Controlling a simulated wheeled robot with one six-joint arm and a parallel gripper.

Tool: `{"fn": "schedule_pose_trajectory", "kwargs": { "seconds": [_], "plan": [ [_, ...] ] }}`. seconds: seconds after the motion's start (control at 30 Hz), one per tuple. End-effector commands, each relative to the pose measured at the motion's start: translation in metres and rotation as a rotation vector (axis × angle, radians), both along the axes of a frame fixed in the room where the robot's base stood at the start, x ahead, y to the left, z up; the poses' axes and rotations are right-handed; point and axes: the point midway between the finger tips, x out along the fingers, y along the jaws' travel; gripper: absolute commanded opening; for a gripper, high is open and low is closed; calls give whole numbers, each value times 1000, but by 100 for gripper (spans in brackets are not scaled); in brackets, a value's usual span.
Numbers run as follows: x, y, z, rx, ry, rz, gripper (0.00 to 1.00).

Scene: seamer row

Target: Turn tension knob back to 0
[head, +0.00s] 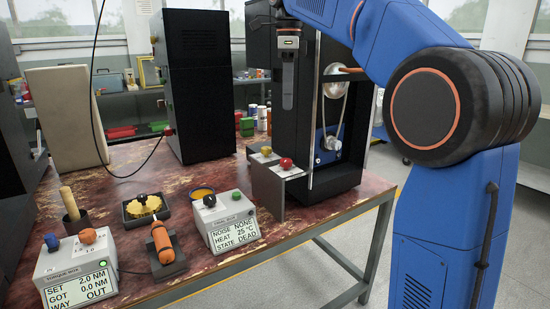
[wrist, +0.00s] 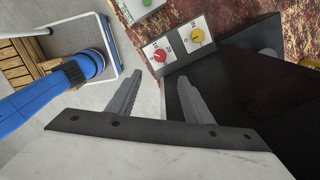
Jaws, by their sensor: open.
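A small control panel on the front of the black machine carries a red knob (head: 285,163) and a yellow knob (head: 266,150). In the wrist view the red knob (wrist: 160,55) and yellow knob (wrist: 197,35) sit on a pale face with small number marks. I cannot tell which is the tension knob, nor read its setting surely. My gripper (head: 288,106) points down above the panel, apart from both knobs. In the wrist view its two fingers (wrist: 161,76) are spread with nothing between them, and the red knob appears just beyond the tips.
The black machine (head: 335,180) with its belt and pulleys stands close beside my gripper. A torque box (head: 75,268), a screwdriver-like tool (head: 163,243), a black tray (head: 143,210) and a display box (head: 225,220) occupy the table's front left. A tall black cabinet (head: 200,90) stands behind.

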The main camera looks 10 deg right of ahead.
Motion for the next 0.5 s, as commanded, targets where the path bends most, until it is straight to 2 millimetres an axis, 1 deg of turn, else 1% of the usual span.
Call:
{"fn": "schedule_pose_trajectory", "kwargs": {
  "seconds": [0.17, 0.5],
  "plan": [
    [-1, 0, -18, 0, 2, 1, 46],
    [-1, 1, -77, -1, 3, 3, 46]
  ]
}}
